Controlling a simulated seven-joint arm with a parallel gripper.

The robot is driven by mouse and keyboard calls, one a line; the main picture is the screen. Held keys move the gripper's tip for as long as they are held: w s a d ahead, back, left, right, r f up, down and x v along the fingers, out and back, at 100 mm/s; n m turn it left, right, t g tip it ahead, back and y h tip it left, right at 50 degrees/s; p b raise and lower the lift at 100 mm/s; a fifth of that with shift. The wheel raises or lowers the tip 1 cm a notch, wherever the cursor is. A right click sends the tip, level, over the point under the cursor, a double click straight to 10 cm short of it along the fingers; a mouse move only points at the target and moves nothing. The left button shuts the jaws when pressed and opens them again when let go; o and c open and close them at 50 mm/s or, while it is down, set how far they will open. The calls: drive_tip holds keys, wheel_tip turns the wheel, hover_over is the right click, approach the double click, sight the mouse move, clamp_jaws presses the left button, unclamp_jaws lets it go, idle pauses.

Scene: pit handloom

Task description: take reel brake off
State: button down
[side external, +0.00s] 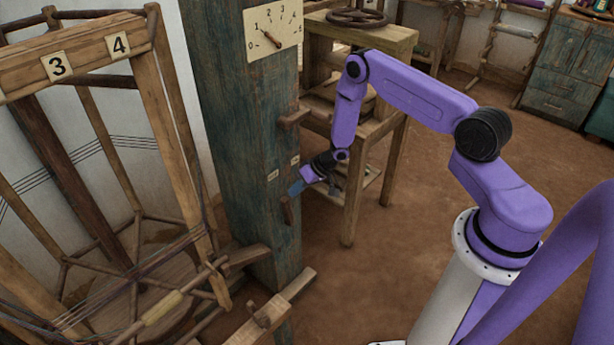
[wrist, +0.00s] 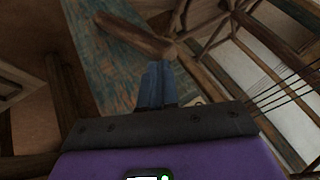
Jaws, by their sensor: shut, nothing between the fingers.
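A short wooden lever (side external: 286,211) sits low on the front of the weathered blue-green post; I take it to be the reel brake lever, though no readable label confirms it. It hangs about upright in the side view. In the wrist view a wooden lever (wrist: 135,37) lies just beyond my fingertips. My gripper (side external: 296,188) has blue fingers and is shut and empty, just above the lever in the side view. The fingers (wrist: 156,85) lie together in the wrist view, their tips by the lever's end; I cannot tell whether they touch it.
The post (side external: 240,130) carries a dial plate (side external: 272,28), an upper wooden peg (side external: 293,117) and small pale plates (side external: 272,175), too small to read. A large wooden reel frame (side external: 150,120) with threads stands left. A wooden stand (side external: 350,205) is behind my gripper.

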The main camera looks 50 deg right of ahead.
drive_tip(key=s+d+r, duration=0.1)
drive_tip(key=s+r, duration=0.4)
drive_tip(key=r, duration=0.4)
drive_tip(key=shift+d+r, duration=0.2)
drive_tip(key=shift+r, duration=0.1)
drive_tip(key=s+a+r+n+g+y, duration=0.25)
drive_tip(key=s+a+r, duration=0.35)
drive_tip(key=a+r, duration=0.3)
drive_tip(key=s+a+r+n+g+y, duration=0.1)
drive_tip(key=s+a+r+n+g, duration=0.3)
drive_tip(key=s+a+r, duration=0.45)
drive_tip(key=s+a+r+n+g+h, duration=0.1)
drive_tip(key=s+a+r+n+g, duration=0.1)
drive_tip(key=s+a+n+g, duration=0.3)
drive_tip(key=s+d+r+n+t+h, duration=0.1)
drive_tip(key=s+d+r+t+h, duration=0.1)
drive_tip(key=s+d, duration=0.3)
drive_tip(key=s+d+r+n+t+h, duration=0.1)
drive_tip(key=s+d+r+t+h, duration=0.2)
drive_tip(key=s+d+h, duration=0.2)
drive_tip(key=s+d, duration=0.1)
drive_tip(key=s, duration=0.2)
drive_tip(key=shift+s+r+t, duration=0.2)
drive_tip(key=shift+r+t, duration=0.1)
drive_tip(key=shift+t, duration=0.05)
